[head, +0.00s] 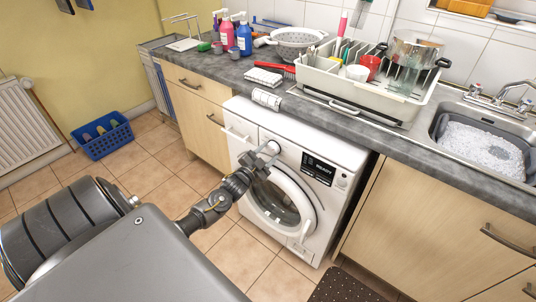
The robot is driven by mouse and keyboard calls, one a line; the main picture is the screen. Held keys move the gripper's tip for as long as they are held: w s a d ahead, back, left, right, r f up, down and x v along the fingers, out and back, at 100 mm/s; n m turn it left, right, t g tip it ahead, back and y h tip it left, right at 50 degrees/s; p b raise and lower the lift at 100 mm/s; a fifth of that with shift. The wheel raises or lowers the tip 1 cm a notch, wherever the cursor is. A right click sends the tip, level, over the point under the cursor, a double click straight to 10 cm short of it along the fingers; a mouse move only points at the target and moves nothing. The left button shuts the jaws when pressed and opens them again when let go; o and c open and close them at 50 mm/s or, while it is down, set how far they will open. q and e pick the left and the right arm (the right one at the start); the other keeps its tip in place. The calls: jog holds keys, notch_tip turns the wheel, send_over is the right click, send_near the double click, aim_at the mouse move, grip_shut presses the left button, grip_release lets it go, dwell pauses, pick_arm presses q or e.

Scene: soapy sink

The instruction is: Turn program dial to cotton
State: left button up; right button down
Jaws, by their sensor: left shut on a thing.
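The white washing machine (334,149) stands under the counter, its round door closed. The program dial (272,147) is on its front panel, left of the black display (318,169), which appears to read READY. My left gripper (265,157) is at the dial, its fingers shut on it. The fingers cover part of the dial, so its pointer and any cotton mark cannot be made out. My right gripper is not in view.
The grey counter (225,73) runs above the machine, with a dish rack (398,108) and soapy sink (480,150) at right. Bottles and a colander (298,38) stand at the back. A blue basket (103,138) and a dark mat (343,287) lie on the tiled floor.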

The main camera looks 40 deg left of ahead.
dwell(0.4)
pick_arm(q)
jog(key=o, duration=1)
jog(key=shift+s, duration=0.1)
jog(key=s, duration=1)
jog(key=shift+s+d+f+b, duration=0.25)
jog(key=shift+d+f+b, duration=0.05)
jog(key=shift+d+b, duration=0.05)
